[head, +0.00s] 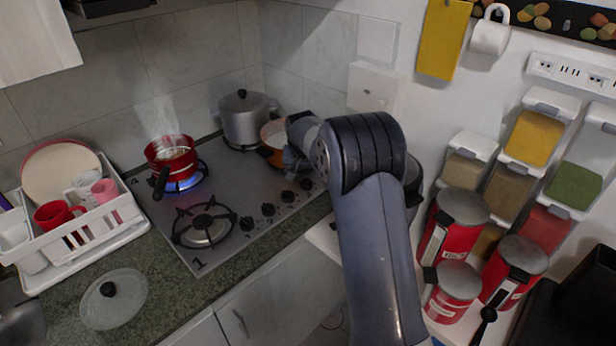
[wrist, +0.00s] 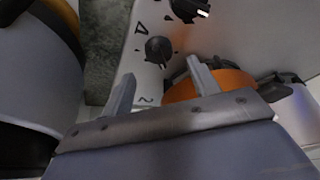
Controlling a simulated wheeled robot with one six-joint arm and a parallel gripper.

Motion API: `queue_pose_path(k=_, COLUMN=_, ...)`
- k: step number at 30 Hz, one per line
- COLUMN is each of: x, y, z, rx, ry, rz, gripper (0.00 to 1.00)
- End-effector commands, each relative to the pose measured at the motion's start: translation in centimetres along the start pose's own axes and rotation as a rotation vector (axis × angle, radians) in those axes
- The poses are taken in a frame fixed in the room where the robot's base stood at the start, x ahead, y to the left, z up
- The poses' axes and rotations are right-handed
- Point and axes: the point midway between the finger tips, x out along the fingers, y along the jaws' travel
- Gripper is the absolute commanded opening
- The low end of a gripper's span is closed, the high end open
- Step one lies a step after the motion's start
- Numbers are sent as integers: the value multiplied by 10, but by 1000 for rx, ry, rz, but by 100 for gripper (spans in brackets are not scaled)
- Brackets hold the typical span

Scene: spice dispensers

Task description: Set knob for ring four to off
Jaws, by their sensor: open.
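The grey hob (head: 225,165) has a row of black knobs along its right-hand front edge, including one (head: 246,224) near the front. A red pot (head: 170,158) sits over a blue flame (head: 182,183) beside the printed "4". My gripper (head: 297,158) is over the far right of the hob, partly hidden by my arm. In the wrist view my gripper (wrist: 160,68) is open and empty. A black knob (wrist: 158,50) shows just beyond and between its fingertips, with a "4" and a "2" printed nearby. Another knob (wrist: 188,9) is at the top.
A lidded silver pot (head: 245,118) and an orange pan (head: 272,134) stand at the back of the hob. The orange pan also shows close to the right finger (wrist: 235,82). Red canisters (head: 455,235) stand at right. A dish rack (head: 85,235) and glass lid (head: 114,298) are at left.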

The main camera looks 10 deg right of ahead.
Motion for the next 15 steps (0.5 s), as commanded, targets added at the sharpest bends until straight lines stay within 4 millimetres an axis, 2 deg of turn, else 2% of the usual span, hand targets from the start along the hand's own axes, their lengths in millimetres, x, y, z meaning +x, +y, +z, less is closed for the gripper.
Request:
queue_pose_path(k=6, x=32, y=0, z=0, rx=0, ry=-1, rz=0, gripper=58)
queue_pose_path(k=15, x=47, y=0, z=0, rx=0, ry=1, rz=0, gripper=58)
